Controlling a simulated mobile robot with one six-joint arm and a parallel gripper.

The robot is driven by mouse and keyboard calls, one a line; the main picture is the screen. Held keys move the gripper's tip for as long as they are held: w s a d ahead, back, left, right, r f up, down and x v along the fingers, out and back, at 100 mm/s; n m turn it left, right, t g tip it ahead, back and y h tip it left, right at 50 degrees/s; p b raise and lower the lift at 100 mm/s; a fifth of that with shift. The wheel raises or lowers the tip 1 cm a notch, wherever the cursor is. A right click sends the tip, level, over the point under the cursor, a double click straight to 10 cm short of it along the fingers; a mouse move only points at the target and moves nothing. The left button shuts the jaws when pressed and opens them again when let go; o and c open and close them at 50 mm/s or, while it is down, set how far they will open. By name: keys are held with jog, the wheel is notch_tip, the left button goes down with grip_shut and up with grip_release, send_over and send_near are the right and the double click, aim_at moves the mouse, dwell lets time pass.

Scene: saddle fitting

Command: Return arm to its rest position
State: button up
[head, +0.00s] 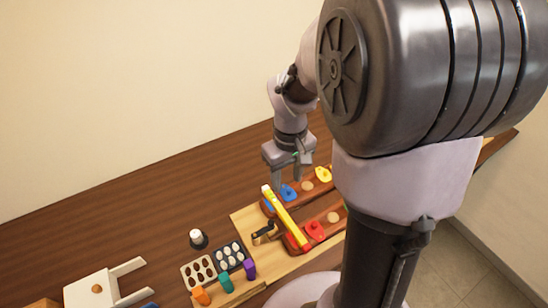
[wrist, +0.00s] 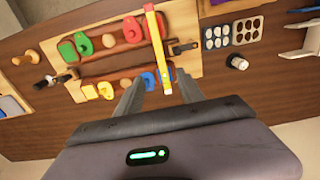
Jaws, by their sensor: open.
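My gripper (head: 288,176) hangs from my arm just above the far side of the wooden fitting board (head: 243,218). It also shows in the wrist view (wrist: 157,97), with its two fingers apart and nothing between them. A yellow bar (head: 285,217) with a red part lies across the two brown rails of the board. It also shows in the wrist view (wrist: 157,45), beyond the fingers. Blue (head: 289,192), yellow (head: 323,174) and red (head: 314,231) saddle pieces sit on the rails. Green pieces (wrist: 83,44) show in the wrist view. My arm hides part of the board in the head view.
Left of the board are a tray with oval hollows (head: 199,272), a dark tray of white ovals (head: 230,255) and a black-and-white bottle (head: 197,238). Orange, teal and purple pieces (head: 226,282) stand in front. A white forked stand (head: 105,287) is far left. The table's back left is clear.

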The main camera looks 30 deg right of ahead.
jog(key=s+a+r+m+t+y+b, duration=0.1)
jog(key=s+a+m+t+b, duration=0.3)
jog(key=s+a+b, duration=0.7)
jog(key=a+t+y+b, duration=0.1)
jog(key=a, duration=0.2)
jog(key=shift+s+a+r+m+t, duration=0.2)
jog(key=shift+a+m+t, duration=0.1)
jog(key=shift+m+t, duration=0.1)
